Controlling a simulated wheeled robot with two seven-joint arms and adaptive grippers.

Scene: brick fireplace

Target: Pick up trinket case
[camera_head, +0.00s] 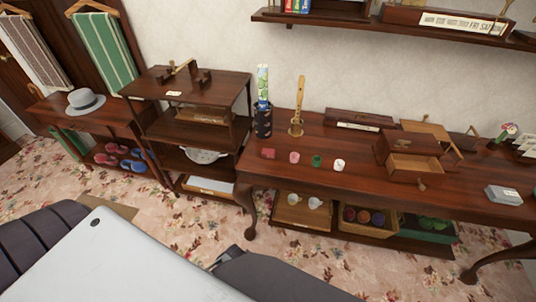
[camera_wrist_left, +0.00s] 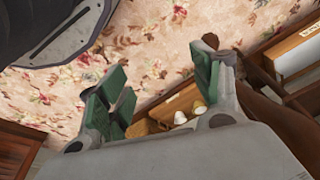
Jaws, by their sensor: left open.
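No case is labelled, so I cannot tell for sure which thing is the trinket case. A small wooden chest (camera_head: 396,146) with its drawer (camera_head: 413,165) pulled out stands on the long dark table (camera_head: 345,178) in the head view. None of these boxes shows in that view. My right gripper is not in view.
Small coloured cups, a dark patterned holder (camera_head: 262,122) and a wooden stand (camera_head: 297,112) occupy the table's left part. Under it are trays, one with white cups (camera_head: 315,203), also in the left wrist view (camera_wrist_left: 190,112). A shelf unit (camera_head: 190,93) stands left. The floral floor is open in front.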

